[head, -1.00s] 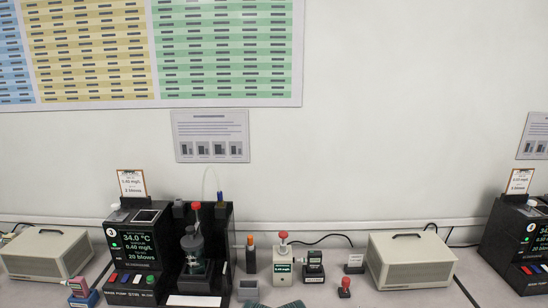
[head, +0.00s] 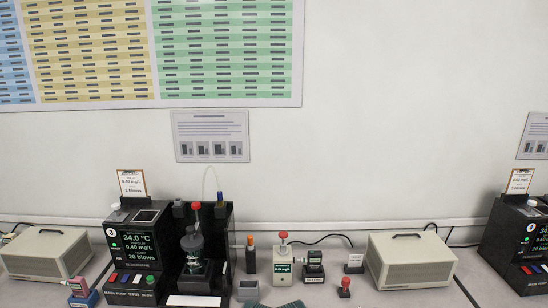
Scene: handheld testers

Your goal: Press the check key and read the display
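A pale handheld tester (head: 283,268) with a red knob on top and a small lit display stands upright on the bench, right of centre. A small dark device (head: 314,271) with a little display stands just right of it. A pink-red handheld device (head: 79,287) rests in a blue holder at the lower left. The small displays are too small to read surely. I cannot tell which key is the check key. Neither of my grippers is in view.
A similar station (head: 518,250) stands far right. Beige boxes (head: 410,260) (head: 45,252) stand on the bench. A red-knobbed stamp-like item (head: 344,287) and a teal edge (head: 278,306) show near the front.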

